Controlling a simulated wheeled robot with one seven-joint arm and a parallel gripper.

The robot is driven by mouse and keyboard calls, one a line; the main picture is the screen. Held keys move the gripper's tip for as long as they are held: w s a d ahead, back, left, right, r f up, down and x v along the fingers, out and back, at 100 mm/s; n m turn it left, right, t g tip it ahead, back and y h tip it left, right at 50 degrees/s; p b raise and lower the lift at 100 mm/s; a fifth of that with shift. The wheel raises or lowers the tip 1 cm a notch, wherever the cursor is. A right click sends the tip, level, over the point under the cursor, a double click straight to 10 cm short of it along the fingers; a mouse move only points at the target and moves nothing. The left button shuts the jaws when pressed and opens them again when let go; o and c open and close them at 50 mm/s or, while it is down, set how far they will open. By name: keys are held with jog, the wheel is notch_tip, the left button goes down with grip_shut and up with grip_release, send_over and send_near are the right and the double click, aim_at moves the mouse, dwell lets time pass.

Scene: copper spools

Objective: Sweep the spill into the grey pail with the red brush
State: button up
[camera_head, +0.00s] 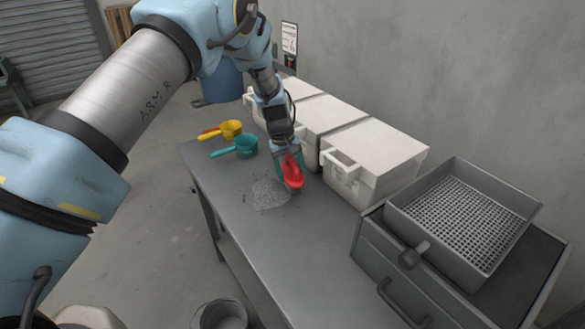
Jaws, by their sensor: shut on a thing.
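My gripper (286,153) is shut on the red brush (292,175) and holds it over the grey table (268,232). The brush's lower end is at the right edge of the spill (268,195), a patch of small grey grains on the table top. I cannot tell whether the bristles touch the table. The grey pail (222,316) stands below the table's front left edge, at the bottom of the view. Its lower part is cut off by the frame.
A teal scoop (246,147) and a yellow scoop (231,129) lie at the table's far left. White lidded boxes (372,150) line the wall side. A drawer unit (385,285) with a grey perforated tray (398,215) stands at right. The table's front part is clear.

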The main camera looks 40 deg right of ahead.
jog(key=shift+w+a+r+p, duration=0.1)
jog(key=shift+w+a, duration=0.2)
jog(key=shift+a, duration=1.4)
jog(key=shift+w+a+p, duration=0.15)
jog(key=shift+w+a, duration=0.15)
jog(key=shift+a, duration=1.45)
jog(key=shift+w+a+r+p, duration=0.1)
jog(key=shift+w+a, duration=0.2)
jog(key=shift+a, duration=1.4)
jog(key=shift+w+a+f+b, duration=0.1)
jog(key=shift+w+a+b, duration=0.35)
jog(key=shift+a, duration=1.85)
jog(key=shift+w+a+r+b, duration=0.1)
jog(key=shift+w+a+b, duration=0.3)
jog(key=shift+a, duration=1.85)
jog(key=shift+w+a+f+b, duration=0.1)
jog(key=shift+w+a+b, duration=0.35)
jog(key=shift+a, duration=1.85)
jog(key=shift+r+p, duration=1.7)
jog(key=shift+r, duration=0.7)
jog(key=shift+a, duration=0.1)
